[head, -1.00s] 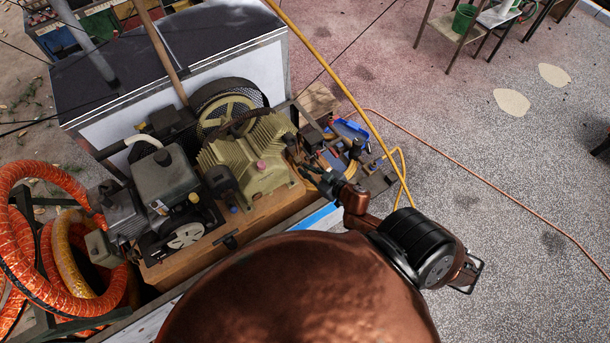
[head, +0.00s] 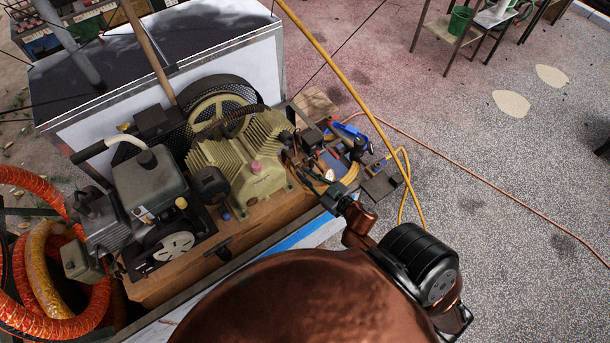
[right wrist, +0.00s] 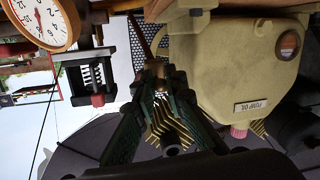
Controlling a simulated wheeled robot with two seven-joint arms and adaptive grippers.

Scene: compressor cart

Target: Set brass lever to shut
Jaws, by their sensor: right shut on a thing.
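My right gripper (head: 313,180) reaches to the pipework at the right end of the olive compressor pump (head: 240,160). In the right wrist view the two fingers (right wrist: 160,78) come together at their tips beside the cream pump housing marked "PUMP OIL" (right wrist: 232,85). They are shut on a small part, seemingly the brass lever, which is mostly hidden between the fingertips. I cannot tell the lever's angle. My left gripper is not in view.
A round gauge (right wrist: 43,18) is close to the fingers in the right wrist view. The engine (head: 152,180) and orange hose (head: 45,325) are at left. A yellow hose (head: 345,85) crosses beside the cart. Open floor (head: 500,200) lies to the right.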

